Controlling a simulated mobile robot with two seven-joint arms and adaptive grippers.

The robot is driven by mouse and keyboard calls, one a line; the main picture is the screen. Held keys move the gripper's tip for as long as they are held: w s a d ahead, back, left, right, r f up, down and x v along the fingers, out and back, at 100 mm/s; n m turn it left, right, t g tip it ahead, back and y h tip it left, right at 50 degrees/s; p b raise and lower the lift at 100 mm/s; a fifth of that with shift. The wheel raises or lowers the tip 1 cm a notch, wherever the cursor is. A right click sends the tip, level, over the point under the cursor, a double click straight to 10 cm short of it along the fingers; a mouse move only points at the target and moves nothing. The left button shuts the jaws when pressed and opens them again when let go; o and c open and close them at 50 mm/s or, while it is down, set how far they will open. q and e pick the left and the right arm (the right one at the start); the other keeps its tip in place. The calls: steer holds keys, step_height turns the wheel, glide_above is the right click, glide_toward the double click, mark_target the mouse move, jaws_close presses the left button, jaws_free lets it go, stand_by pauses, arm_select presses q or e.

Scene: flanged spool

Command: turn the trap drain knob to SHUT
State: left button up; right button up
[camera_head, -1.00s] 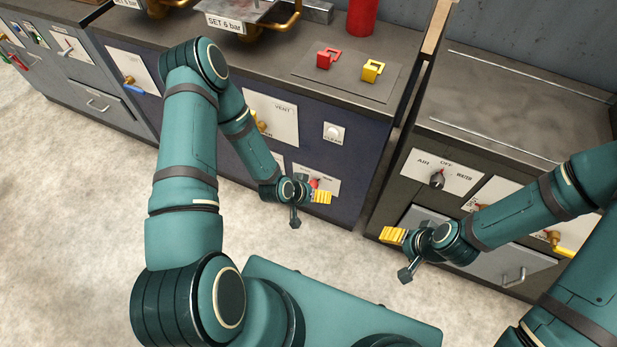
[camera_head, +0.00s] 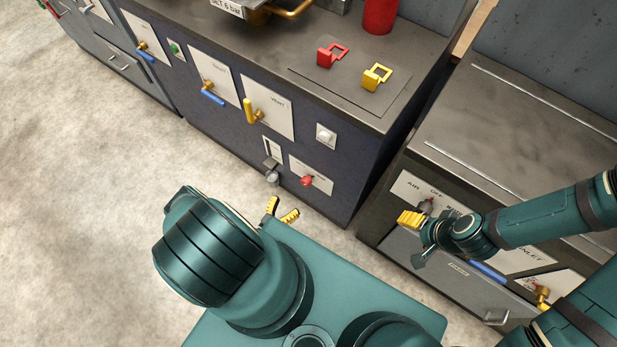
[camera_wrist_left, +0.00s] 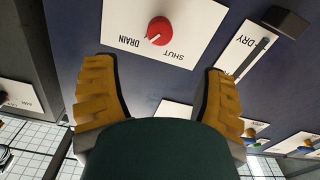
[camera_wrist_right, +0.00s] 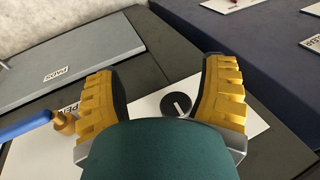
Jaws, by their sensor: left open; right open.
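The red trap drain knob (camera_head: 306,181) sits on a white plate (camera_head: 318,179) low on the dark blue cabinet front. In the left wrist view the red knob (camera_wrist_left: 160,30) has a white mark slanting to the lower left, towards the DRAIN lettering; SHUT is printed to its lower right. My left gripper (camera_head: 281,212) is open and empty. In the left wrist view its spread fingers (camera_wrist_left: 156,68) flank the plate's lower part, with the knob beyond them, apparently untouched.
A grey knob or lever (camera_head: 271,172) projects left of the red knob. A white button (camera_head: 326,135) and a yellow VENT handle (camera_head: 251,110) are above. Red (camera_head: 331,55) and yellow (camera_head: 376,77) pieces lie on the cabinet top. Open floor (camera_head: 80,220) is at left.

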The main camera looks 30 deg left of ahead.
mark_target(304, 184)
arm_select(q)
steer(key=w, duration=0.8)
steer(key=w+d+b, duration=0.1)
steer(key=w, duration=0.3)
steer(key=shift+w, duration=0.35)
steer(key=c, duration=1.2)
